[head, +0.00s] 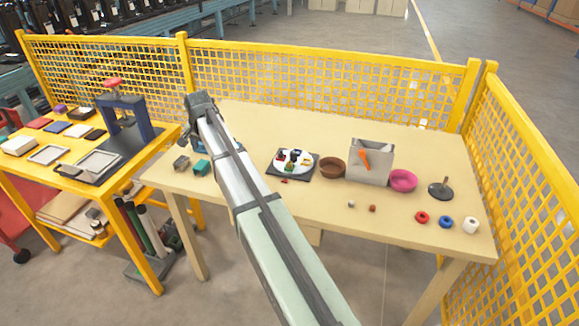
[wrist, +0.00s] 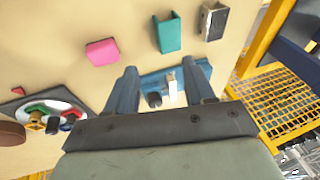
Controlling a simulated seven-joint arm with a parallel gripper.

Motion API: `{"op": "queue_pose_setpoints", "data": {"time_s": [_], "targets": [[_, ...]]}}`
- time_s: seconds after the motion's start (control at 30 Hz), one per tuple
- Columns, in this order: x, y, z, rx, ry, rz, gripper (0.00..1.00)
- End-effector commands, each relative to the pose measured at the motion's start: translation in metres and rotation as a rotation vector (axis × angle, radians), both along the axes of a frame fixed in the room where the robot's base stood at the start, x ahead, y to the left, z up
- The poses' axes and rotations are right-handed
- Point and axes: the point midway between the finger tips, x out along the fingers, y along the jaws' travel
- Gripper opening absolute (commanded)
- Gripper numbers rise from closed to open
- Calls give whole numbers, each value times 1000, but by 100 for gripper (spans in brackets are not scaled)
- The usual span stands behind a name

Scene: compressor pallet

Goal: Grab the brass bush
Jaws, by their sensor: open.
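I cannot surely pick out a brass bush. A yellowish piece (wrist: 36,122) sits among coloured pieces on a white round plate (wrist: 66,108) at the left of the wrist view; the plate also shows mid-table in the head view (head: 306,168). A small brown piece (head: 372,208) lies near the table's front; its material is too small to tell. My gripper (wrist: 163,72) is open above the table's left part, its fingers apart. A blue block (wrist: 152,82) with a white and a dark cylindrical piece shows between and beyond the fingers. My arm hides part of the table in the head view.
Teal (wrist: 168,34) and grey (wrist: 213,22) channel pieces and a pink block (wrist: 102,51) lie near my gripper. A grey bin (head: 370,168), brown bowl (head: 332,167) and pink bowl (head: 403,181) stand right. Yellow mesh fencing (head: 320,85) borders the table's back and right.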

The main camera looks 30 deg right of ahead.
Motion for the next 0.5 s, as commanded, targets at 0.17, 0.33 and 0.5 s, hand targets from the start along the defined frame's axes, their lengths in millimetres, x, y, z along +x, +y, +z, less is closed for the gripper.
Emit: {"op": "queue_pose_setpoints", "data": {"time_s": [0.17, 0.33, 0.5], "targets": [[-17, -88, 13, 31, 96, -198, 54], [-43, -166, 28, 64, 188, -391, 54], [-73, -229, 43, 93, 269, -558, 54]]}}
